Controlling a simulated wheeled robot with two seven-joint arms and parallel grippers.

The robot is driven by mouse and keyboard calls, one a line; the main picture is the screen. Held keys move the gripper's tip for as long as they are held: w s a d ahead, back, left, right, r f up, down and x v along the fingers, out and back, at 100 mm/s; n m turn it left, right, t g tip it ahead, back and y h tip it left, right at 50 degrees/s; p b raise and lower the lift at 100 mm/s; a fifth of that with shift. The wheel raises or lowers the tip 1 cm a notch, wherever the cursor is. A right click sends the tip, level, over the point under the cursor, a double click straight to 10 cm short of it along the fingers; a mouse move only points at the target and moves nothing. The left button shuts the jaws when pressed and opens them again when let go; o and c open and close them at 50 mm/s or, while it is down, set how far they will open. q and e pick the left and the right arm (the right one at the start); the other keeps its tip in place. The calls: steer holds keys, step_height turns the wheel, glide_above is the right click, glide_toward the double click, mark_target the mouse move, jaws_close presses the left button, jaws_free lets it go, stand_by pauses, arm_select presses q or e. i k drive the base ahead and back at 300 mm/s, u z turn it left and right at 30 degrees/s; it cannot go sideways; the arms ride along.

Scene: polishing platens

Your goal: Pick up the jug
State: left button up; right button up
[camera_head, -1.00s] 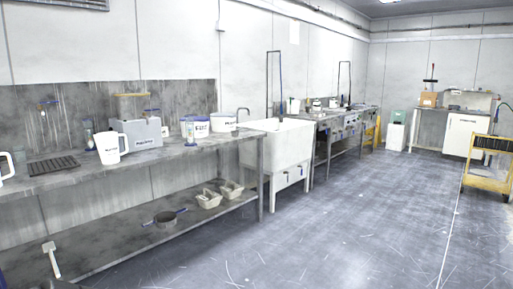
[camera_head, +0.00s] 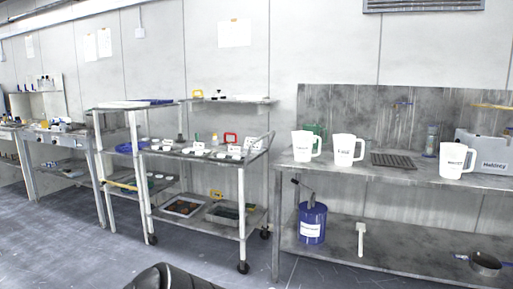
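Several jugs stand upright on the grey metal bench (camera_head: 400,172) at the right. A white jug (camera_head: 302,147) is near the bench's left end, and a second white jug (camera_head: 344,150) is just right of it. A third white jug (camera_head: 453,161) stands farther right, in front of a grey box. All three have dark lettering and handles on their right sides. A green jug-like thing (camera_head: 318,130) is partly hidden behind the first two. Neither of my grippers is in view.
A wheeled trolley (camera_head: 205,155) stands left of the bench. A dark ribbed tray (camera_head: 393,160) lies between the jugs. The grey box (camera_head: 480,148) is at the right. A blue drum (camera_head: 312,222) and a pan (camera_head: 486,262) are on the lower shelf. Floor shows in front.

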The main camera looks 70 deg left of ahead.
mark_target(344, 143)
steer(key=u, duration=1.1)
steer(key=i, duration=1.4)
steer(key=u, duration=0.3)
steer(key=i, duration=1.15)
steer(key=u, duration=0.95)
